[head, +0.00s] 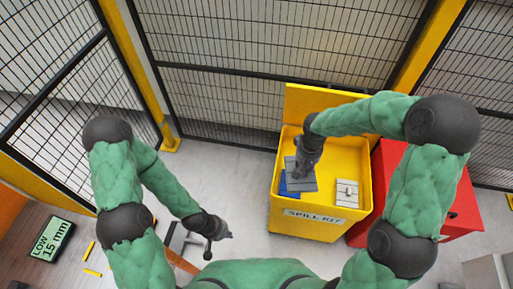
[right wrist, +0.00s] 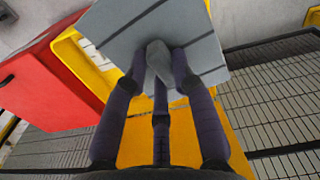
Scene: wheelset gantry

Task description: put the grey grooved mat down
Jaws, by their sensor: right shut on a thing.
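The grey grooved mat (head: 301,187) is under my right gripper (head: 299,172) in the head view, over the left part of the open yellow spill kit bin (head: 310,224). In the right wrist view the mat (right wrist: 205,48) is a flat grey plate with dark grooves. My right gripper's fingers (right wrist: 160,75) are shut around a grey lump on its face. Whether the mat touches anything below cannot be told. My left gripper (head: 228,235) is low at the centre-left, away from the bin; its fingers are too small to read.
A blue item (head: 284,187) shows partly beside the mat in the bin, and a pale block with dark lines (head: 347,193) lies at the right. A red box (head: 463,207) stands right of the bin. Black mesh fencing (head: 235,113) is behind. A display (head: 48,239) reads "LOW 15 mm".

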